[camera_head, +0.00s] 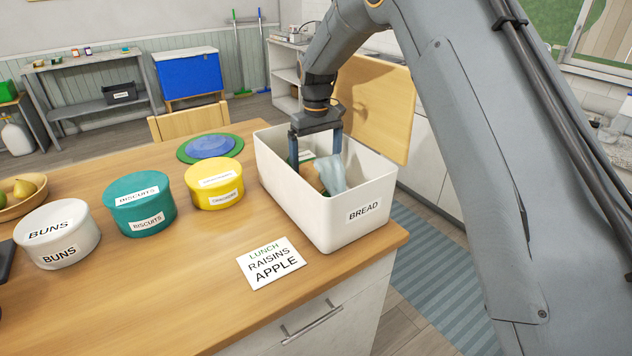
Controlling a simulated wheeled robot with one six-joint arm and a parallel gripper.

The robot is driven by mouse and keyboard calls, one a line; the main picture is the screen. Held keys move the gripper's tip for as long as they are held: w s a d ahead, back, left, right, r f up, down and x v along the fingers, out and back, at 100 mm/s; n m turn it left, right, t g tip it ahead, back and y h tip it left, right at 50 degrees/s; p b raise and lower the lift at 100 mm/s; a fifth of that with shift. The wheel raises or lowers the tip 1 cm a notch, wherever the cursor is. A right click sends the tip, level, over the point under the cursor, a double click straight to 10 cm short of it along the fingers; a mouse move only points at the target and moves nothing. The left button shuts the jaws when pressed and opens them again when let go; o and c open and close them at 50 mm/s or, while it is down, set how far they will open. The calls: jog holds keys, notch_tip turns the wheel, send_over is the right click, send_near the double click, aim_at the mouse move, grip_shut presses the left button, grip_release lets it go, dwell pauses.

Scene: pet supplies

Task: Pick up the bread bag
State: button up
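A white bin labelled BREAD (340,216) stands at the right end of the wooden counter, its wooden lid (375,108) upright behind it. Inside lies a bread bag (331,174), with a pale blue part and a brown part showing. My gripper (316,172) points down into the bin, with one finger at the left of the bag and the other at its back right. The fingers are spread apart. The lower fingertips are partly hidden, and I cannot tell whether they touch the bag. Something with a white and green edge (304,157) shows behind the bag.
A white BUNS tin (57,235), a teal BISCUITS tin (139,204) and a yellow tin (214,183) stand left of the bin. A card reading LUNCH RAISINS APPLE (271,263) lies in front. The counter (190,280) is clear around the card. A blue and green plate stack (210,147) is behind.

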jog(key=shift+a+f+p, duration=0.1)
jog(key=shift+f+p, duration=1.3)
jog(key=shift+f, duration=1.05)
jog(key=c, duration=1.6)
jog(key=shift+o, duration=0.2)
jog(key=shift+w+r, duration=0.1)
